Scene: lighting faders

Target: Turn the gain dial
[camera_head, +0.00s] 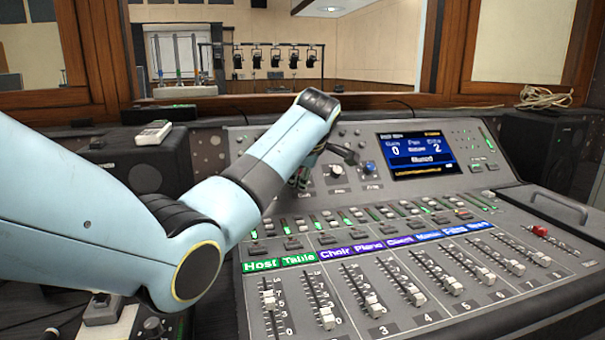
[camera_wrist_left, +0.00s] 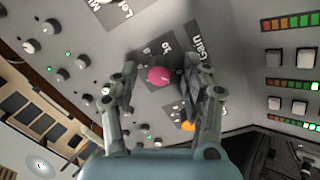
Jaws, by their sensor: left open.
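The gain dial is a pink-red round knob (camera_wrist_left: 159,76) beside a dark "Gain" label (camera_wrist_left: 196,46) in the wrist view. My left gripper (camera_wrist_left: 158,82) is open, with one finger on each side of the dial. I cannot tell whether either finger touches it. In the head view my left gripper (camera_head: 302,178) is mostly hidden behind my left arm, low over the upper part of the mixing console (camera_head: 240,302). The dial is hidden there. My right gripper is not in view.
Other knobs sit close by, including a blue one (camera_head: 370,167) and an orange one (camera_wrist_left: 188,126). A lit screen (camera_head: 416,155) is to the right. Rows of faders (camera_head: 373,304) fill the front. A grey handle bar (camera_head: 558,203) stands at the right edge.

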